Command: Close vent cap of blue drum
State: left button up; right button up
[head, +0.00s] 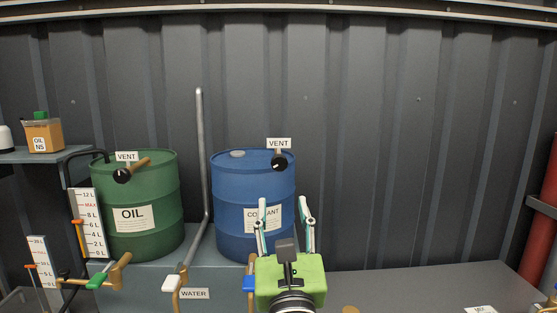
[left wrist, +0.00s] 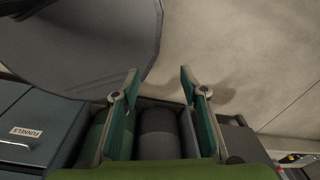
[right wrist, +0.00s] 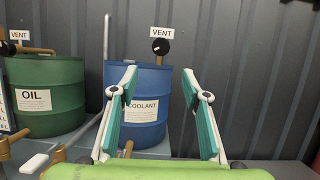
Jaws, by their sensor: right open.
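The blue drum (head: 227,190) labelled COOLANT stands on a grey bench, right of the grey pipe. Its vent cap (head: 279,162) is a black round knob with a white mark, under a VENT sign at the drum's top right. In the right wrist view the cap (right wrist: 160,46) shows above the drum (right wrist: 152,85). My right gripper (head: 283,204) is open and empty in front of the drum, below the cap and apart from it. My left gripper (left wrist: 158,72) shows only in the left wrist view, open and empty, pointing toward the floor area.
A green OIL drum (head: 150,190) with its own black vent cap (head: 122,176) stands to the left. Valve handles (head: 97,281) and level gauges (head: 88,225) line the front left. The bench (head: 430,287) on the right is mostly clear. A red pipe (head: 545,200) stands far right.

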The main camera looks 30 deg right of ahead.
aim_at(279, 165)
jog(key=p+x, duration=0.1)
jog(key=x, duration=0.3)
jog(key=r+p+x, duration=0.1)
jog(key=p+x, duration=0.1)
jog(key=x, duration=0.2)
jog(key=p+x, duration=0.2)
jog(key=x, duration=0.2)
jog(key=shift+s+r, duration=0.15)
jog(key=shift+r, duration=0.05)
jog(key=shift+w+d+r, duration=0.2)
jog(key=shift+w+d, duration=0.1)
jog(key=shift+w, duration=0.3)
jog(key=c, duration=1.1)
